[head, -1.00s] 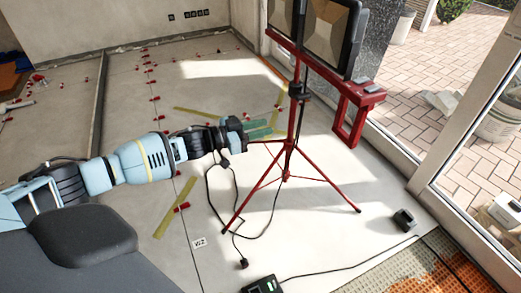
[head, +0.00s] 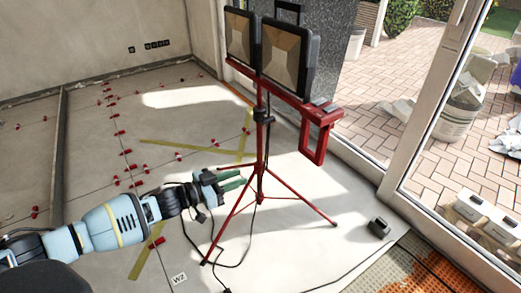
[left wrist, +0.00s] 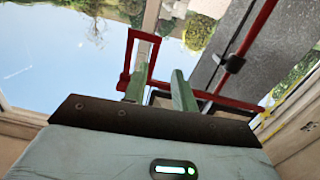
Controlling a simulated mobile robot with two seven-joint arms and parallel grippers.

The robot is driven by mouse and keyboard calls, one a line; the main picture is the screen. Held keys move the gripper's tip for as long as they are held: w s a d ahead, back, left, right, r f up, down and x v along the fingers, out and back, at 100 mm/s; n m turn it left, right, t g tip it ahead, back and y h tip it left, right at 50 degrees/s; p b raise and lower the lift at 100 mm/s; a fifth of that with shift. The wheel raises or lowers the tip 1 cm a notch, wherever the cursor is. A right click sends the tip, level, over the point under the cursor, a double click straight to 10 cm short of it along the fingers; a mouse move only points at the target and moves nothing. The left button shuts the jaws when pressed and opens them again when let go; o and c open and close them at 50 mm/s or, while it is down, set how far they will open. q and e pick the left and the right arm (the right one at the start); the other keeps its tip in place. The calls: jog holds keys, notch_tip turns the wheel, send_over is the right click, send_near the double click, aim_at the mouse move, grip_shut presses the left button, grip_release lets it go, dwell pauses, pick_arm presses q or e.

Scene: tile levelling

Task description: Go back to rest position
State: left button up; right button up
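My left arm reaches in from the left in the head view. Its gripper (head: 241,180) has two green fingers with a gap between them and nothing held. It hangs above the floor, in front of or beside the red tripod (head: 260,150); I cannot tell the exact distance. In the left wrist view the fingers of the left gripper (left wrist: 158,78) also stand apart, with part of a red frame (left wrist: 128,80) and the glass door behind them. My right gripper is not in view.
The tripod carries two work lamps (head: 286,52) and spreads its legs over the floor. A black cable (head: 245,235) runs near its feet. Red levelling clips (head: 126,152) dot the tiles (head: 85,180). A small black box (head: 379,228) lies by the glass door (head: 425,120) at right.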

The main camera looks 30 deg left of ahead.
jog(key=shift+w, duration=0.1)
pick_arm(q)
jog(key=s+d+f+n+g+y, duration=0.1)
jog(key=s+d+f+y, duration=0.1)
jog(key=s+d+f, duration=0.7)
jog(key=s+d+f+n+g+y, duration=0.1)
jog(key=s+d+f+n, duration=0.1)
jog(key=s+f, duration=0.75)
jog(key=s+n+g+y, duration=0.1)
jog(key=s+g+y, duration=0.4)
jog(key=s, duration=2.7)
jog(key=w+r+p, duration=0.2)
jog(key=r+p, duration=1)
jog(key=p, duration=0.1)
jog(key=w+r+t+p, duration=0.1)
jog(key=w+r+p, duration=0.2)
jog(key=r+p, duration=1)
jog(key=shift+w+d+h, duration=0.15)
jog(key=shift+w+h, duration=0.1)
jog(key=shift+h, duration=0.15)
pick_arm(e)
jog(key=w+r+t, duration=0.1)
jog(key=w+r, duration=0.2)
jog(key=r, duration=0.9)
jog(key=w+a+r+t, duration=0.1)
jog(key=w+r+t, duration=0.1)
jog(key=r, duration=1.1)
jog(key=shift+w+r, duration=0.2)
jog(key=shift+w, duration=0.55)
